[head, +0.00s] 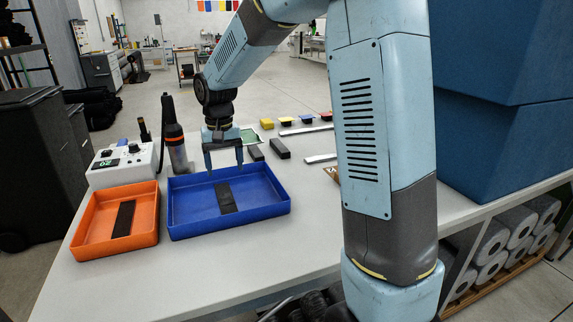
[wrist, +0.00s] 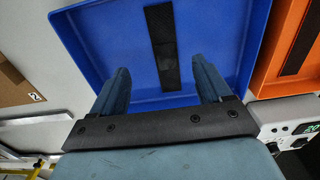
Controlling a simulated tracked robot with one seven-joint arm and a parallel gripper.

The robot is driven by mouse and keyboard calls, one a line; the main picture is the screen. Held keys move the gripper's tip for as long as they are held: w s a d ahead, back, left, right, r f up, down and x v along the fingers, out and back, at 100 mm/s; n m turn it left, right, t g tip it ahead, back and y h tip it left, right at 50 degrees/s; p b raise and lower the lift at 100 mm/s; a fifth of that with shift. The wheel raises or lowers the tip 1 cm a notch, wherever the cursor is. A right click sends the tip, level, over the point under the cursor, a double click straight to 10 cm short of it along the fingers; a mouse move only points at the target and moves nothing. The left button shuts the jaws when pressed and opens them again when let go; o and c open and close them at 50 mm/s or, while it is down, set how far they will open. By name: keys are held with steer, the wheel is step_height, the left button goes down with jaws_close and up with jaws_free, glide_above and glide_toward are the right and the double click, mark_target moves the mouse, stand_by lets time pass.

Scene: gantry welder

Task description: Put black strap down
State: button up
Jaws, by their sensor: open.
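A black strap (head: 225,197) lies flat on the floor of the blue tray (head: 232,231), near its middle. It also shows in the wrist view as a dark strip (wrist: 163,45). A second black strap (head: 124,218) lies in the orange tray (head: 85,249) to the left. My gripper (head: 225,171) is above the back part of the blue tray, pointing down, with its two fingers apart. In the wrist view, my gripper (wrist: 160,85) has nothing between its fingers, and the strap end lies below the gap.
Two dark blocks (head: 280,148) lie on the white table behind the blue tray. A white control box (head: 124,164) and a black-and-orange tool (head: 175,135) stand behind the trays at left. Large blue bins (head: 505,130) are at right. The table front is clear.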

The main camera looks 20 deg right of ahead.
steer(key=s+d+r+t, duration=0.1)
steer(key=s+d+r, duration=0.3)
steer(key=s+r, duration=0.15)
steer(key=s+d+r+t, duration=0.2)
steer(key=s+d+r, duration=0.2)
steer(key=s, duration=0.3)
steer(key=s+d+r+t, duration=0.1)
steer(key=s+d, duration=0.1)
steer(key=s, duration=0.5)
steer(key=s+d+r+t, duration=0.1)
steer(key=s+d, duration=0.2)
steer(key=s, duration=0.5)
steer(key=shift+s+d+t, duration=0.15)
steer(key=shift+d+t, duration=0.1)
steer(key=shift+t, duration=0.05)
steer(key=shift+c, duration=0.3)
